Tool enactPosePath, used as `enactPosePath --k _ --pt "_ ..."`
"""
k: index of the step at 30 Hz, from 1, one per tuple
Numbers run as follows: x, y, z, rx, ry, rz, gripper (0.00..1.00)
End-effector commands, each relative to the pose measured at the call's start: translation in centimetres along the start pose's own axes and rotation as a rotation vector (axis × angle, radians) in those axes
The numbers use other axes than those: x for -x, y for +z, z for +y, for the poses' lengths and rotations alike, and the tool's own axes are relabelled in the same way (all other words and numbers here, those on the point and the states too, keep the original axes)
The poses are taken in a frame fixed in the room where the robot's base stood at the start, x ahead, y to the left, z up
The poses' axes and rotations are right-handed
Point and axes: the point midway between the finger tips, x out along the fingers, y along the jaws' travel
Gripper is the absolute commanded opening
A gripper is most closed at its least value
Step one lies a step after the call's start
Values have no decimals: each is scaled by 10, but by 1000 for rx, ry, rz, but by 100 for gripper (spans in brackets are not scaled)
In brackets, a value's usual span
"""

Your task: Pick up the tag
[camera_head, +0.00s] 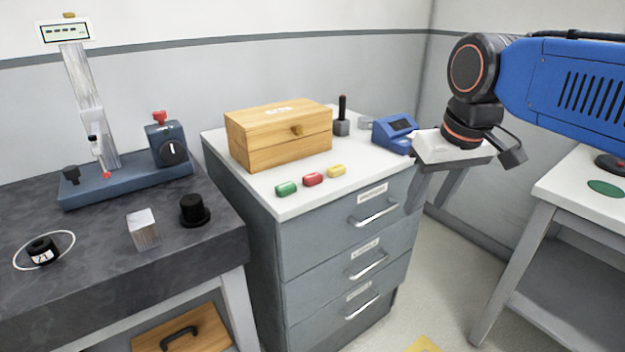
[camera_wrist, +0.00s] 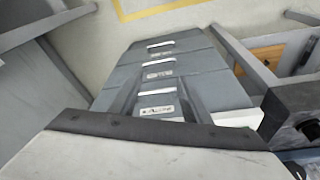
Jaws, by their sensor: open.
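No thing is plainly marked as the tag. A black round piece with a white label reading "21" (camera_head: 42,252) lies inside a thin white loop on the dark bench at the left. Three small pieces, green (camera_head: 286,189), red (camera_head: 313,179) and yellow (camera_head: 337,171), lie in a row on the drawer cabinet's top. My gripper (camera_head: 426,207) is open and empty, pointing down at the cabinet's right side, apart from all of these. In the wrist view the gripper's pale body fills the bottom, above the cabinet's drawer fronts.
The grey drawer cabinet (camera_head: 300,262) holds a wooden box (camera_head: 278,137), a black-handled stamp (camera_head: 342,118) and a blue device (camera_head: 394,135). On the dark bench (camera_head: 95,275) are a metal cube (camera_head: 143,229), a black knob (camera_head: 194,211) and a gauge stand (camera_head: 125,183). A white table (camera_head: 580,190) stands right.

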Motion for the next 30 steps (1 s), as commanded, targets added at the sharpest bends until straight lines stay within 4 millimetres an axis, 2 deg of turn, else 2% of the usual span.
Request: enactPosePath --k 1,6,11,18,24,30 --pt "10 -19 -8 26 -7 -16 44" --pt "41 -70 -35 103 -24 -70 44" --pt "65 -115 -65 176 -37 -121 44" --pt "93 -173 -119 284 -51 -196 44" --pt "107 -203 -157 352 -56 -242 44" --pt "110 -212 -172 378 -57 -262 44"
